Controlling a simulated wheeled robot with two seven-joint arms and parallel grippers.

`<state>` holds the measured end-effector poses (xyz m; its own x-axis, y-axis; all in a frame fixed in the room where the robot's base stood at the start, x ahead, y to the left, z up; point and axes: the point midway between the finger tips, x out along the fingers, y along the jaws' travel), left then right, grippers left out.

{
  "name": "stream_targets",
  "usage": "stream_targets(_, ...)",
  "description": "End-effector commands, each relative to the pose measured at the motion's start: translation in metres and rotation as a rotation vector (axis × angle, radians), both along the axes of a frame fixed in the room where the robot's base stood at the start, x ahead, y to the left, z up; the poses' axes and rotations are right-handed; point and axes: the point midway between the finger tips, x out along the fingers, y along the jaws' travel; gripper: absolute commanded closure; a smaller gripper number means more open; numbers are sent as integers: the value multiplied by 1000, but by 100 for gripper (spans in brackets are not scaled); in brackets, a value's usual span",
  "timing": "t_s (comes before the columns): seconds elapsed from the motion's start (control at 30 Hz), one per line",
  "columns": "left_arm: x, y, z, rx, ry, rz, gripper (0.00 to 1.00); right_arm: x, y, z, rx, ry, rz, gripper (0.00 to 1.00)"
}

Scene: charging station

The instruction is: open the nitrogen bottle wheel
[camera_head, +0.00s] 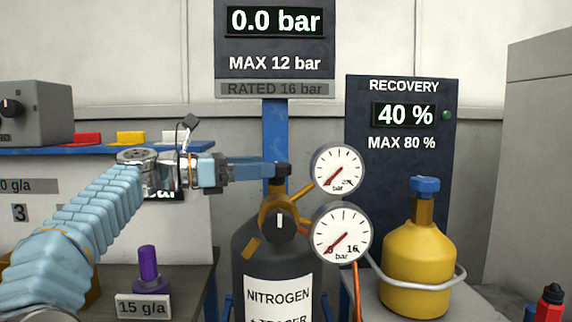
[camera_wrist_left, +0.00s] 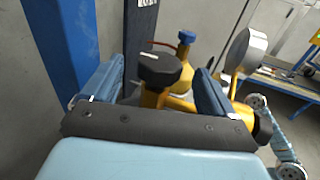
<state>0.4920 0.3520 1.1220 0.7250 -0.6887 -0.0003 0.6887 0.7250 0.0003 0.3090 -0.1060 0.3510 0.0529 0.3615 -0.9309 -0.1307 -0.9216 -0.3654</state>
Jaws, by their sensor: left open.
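The nitrogen bottle (camera_head: 255,258) is dark, with a white label and a brass valve on top. Its black wheel (camera_head: 283,170) caps the valve and also shows in the left wrist view (camera_wrist_left: 160,68). My left gripper (camera_head: 266,171) reaches in from the left, level with the wheel. In the left wrist view its two blue fingers (camera_wrist_left: 158,76) are spread to either side of the wheel, with gaps visible and the wheel toward their tips. Whether a finger touches the wheel cannot be told. My right gripper is not in view.
Two round gauges (camera_head: 338,168) (camera_head: 341,233) stand right of the valve, both needles low. A black regulator knob (camera_head: 279,225) sits below the wheel. A yellow bottle with a blue wheel (camera_head: 425,185) is at right. A blue post (camera_head: 275,125) rises behind.

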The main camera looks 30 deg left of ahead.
Motion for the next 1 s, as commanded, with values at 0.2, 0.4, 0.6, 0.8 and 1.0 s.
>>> stream_targets(0.2,32,-30,1,-1,1,-2,13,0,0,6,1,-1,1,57)
stream_targets(0.4,45,-42,0,-1,1,0,13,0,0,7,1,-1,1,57)
stream_targets(0.6,46,-44,0,-1,1,1,13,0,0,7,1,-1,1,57)
stream_targets(0.8,46,-44,0,0,0,1,28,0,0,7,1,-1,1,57)
stream_targets(1.0,46,-43,0,0,0,1,59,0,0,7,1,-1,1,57)
